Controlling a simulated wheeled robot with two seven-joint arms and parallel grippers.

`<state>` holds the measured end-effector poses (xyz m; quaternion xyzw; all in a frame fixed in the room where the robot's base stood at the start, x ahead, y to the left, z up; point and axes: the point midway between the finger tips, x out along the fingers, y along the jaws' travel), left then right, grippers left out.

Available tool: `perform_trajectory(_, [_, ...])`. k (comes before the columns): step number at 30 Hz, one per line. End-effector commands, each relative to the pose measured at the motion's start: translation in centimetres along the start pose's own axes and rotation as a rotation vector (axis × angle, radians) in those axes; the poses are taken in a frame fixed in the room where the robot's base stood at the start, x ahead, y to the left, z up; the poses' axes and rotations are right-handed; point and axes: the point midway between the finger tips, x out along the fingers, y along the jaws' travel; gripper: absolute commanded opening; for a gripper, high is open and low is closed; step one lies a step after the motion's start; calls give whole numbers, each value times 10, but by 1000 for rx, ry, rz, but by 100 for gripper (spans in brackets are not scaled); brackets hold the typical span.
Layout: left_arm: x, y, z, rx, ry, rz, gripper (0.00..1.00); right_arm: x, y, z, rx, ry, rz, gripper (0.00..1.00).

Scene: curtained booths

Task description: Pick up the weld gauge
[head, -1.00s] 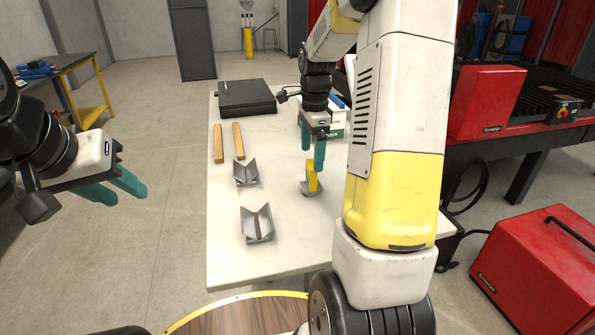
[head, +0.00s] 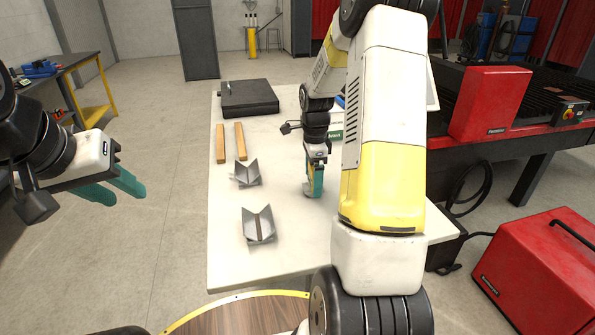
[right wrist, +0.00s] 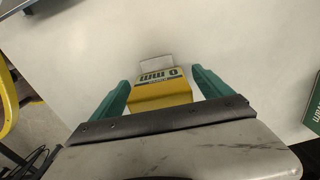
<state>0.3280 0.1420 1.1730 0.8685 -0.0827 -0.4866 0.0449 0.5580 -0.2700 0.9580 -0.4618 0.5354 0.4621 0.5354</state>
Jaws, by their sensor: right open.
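The weld gauge shows in the right wrist view as a yellow piece (right wrist: 160,92) with dark lettering and a pale grey plate at its far end. My right gripper (right wrist: 163,88) is open, with one teal finger on each side of the gauge and a gap beside it. In the head view, the right gripper (head: 315,180) points down at the table and hides most of the gauge; a grey part of it (head: 311,194) shows at the fingertips. My left gripper (head: 119,190) is open and empty, off the table's left side.
The pale table (head: 285,215) holds two grey V-blocks (head: 258,225) (head: 247,173), two wooden strips (head: 239,141) and a black case (head: 248,97). A green and white box (head: 337,127) stands behind my right arm. A red machine (head: 490,103) stands right of the table.

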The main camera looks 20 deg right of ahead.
Motion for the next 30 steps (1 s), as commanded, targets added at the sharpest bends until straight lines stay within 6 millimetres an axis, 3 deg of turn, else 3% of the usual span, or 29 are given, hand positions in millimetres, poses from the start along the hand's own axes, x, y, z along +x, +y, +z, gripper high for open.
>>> perform_trajectory(2, [0,0,0,0,0,0,36,0,0,0,0,0,0,83])
perform_trajectory(12, [0,0,0,0,0,0,36,0,0,0,0,0,-1,16])
perform_trajectory(23, [0,0,0,0,0,0,36,-6,-1,0,0,1,-3,16])
perform_trajectory(30, [0,0,0,0,0,0,36,-32,-1,0,0,1,-4,16])
